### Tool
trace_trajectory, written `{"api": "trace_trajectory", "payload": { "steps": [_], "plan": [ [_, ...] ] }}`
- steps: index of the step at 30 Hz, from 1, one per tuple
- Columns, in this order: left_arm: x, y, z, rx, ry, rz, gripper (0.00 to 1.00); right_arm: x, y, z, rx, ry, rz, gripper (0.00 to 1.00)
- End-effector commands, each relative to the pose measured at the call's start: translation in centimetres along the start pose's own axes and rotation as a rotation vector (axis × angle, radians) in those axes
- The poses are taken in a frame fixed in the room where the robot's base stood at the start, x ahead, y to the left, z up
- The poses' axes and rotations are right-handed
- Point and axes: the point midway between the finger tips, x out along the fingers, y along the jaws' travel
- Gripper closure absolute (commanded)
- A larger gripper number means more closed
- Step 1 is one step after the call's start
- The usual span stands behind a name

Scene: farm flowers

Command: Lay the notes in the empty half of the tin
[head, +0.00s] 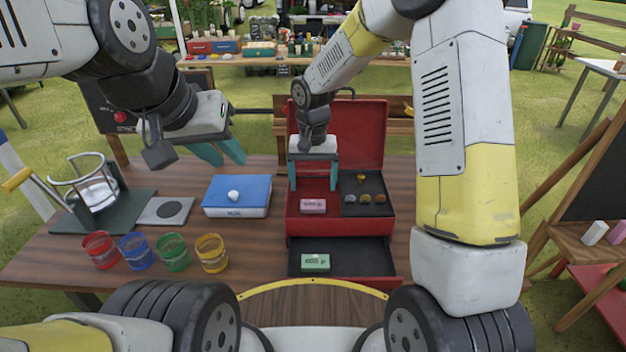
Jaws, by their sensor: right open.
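The red tin (297,227) stands on the table with its lid raised at the back. Its left half holds a pink wad of notes (313,206). Its right half holds several coins (363,198) on a dark liner. A green wad of notes (315,262) lies in the dark pulled-out drawer (363,256) at the tin's front. My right gripper (313,188) is open over the left half, its teal fingers apart above the pink notes with nothing between them. My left gripper (228,162) hangs above the table left of the tin, fingers apart and empty.
A blue-lidded box (237,196) sits left of the tin. Red, blue, green and yellow jars (174,252) line the table's front left. A grey scale plate (166,210) and a round wire stand (97,190) are further left. The wood between jars and tin is clear.

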Motion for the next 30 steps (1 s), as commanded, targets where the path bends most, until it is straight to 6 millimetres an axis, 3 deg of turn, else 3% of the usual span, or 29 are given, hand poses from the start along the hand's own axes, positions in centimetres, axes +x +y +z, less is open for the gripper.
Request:
{"api": "trace_trajectory", "payload": {
  "steps": [4, 11, 16, 20, 24, 30],
  "plan": [
    [0.0, 0.0, 0.0, 0.000, 0.000, 0.000, 0.72, -3.0, -0.1, 0.0, -0.001, 0.003, -0.001, 0.16],
    [0.0, 0.0, 0.0, 0.000, 0.000, 0.000, 0.72, -5.5, 0.1, 0.1, -0.001, 0.003, 0.000, 0.16],
    [0.0, 0.0, 0.0, 0.000, 0.000, 0.000, 0.72, -9.0, 2.1, 1.3, -0.004, 0.053, -0.015, 0.16],
    [0.0, 0.0, 0.0, 0.000, 0.000, 0.000, 0.72, -13.6, 5.3, 4.0, -0.012, 0.134, -0.041, 0.16],
    [0.0, 0.0, 0.0, 0.000, 0.000, 0.000, 0.72, -17.7, 8.6, 8.2, -0.021, 0.232, -0.074, 0.16],
    [0.0, 0.0, 0.0, 0.000, 0.000, 0.000, 0.72, -21.2, 12.2, 14.7, -0.033, 0.378, -0.125, 0.16]
  ]
}}
